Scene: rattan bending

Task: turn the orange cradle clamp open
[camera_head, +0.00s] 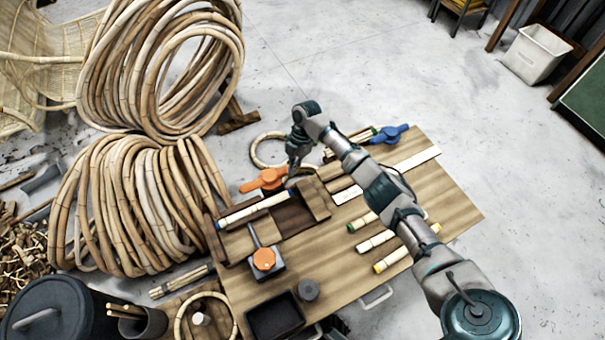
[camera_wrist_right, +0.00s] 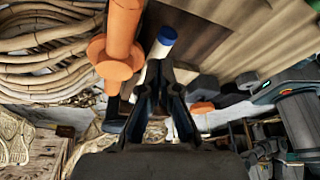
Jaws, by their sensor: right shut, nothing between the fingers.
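The orange cradle clamp (camera_head: 264,180) lies at the far left edge of the wooden bench, beside a pale pole with a blue end (camera_head: 255,209). My right gripper (camera_head: 291,176) is just right of the clamp, pointing down, shut and empty. In the right wrist view, an orange handle with a round collar (camera_wrist_right: 119,48) is left of the gripper fingers (camera_wrist_right: 165,78), apparently the clamp. The blue-ended pole (camera_wrist_right: 160,49) shows just beyond the fingertips. I cannot tell whether gripper and clamp touch. My left gripper is not in view.
A similar blue clamp (camera_head: 390,134) sits at the back right. An orange round knob (camera_head: 264,259) on a dark base stands nearer. Short poles (camera_head: 376,241) lie on the bench (camera_head: 333,263). Rattan coils (camera_head: 135,205) crowd the left; open floor (camera_head: 510,160) is right.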

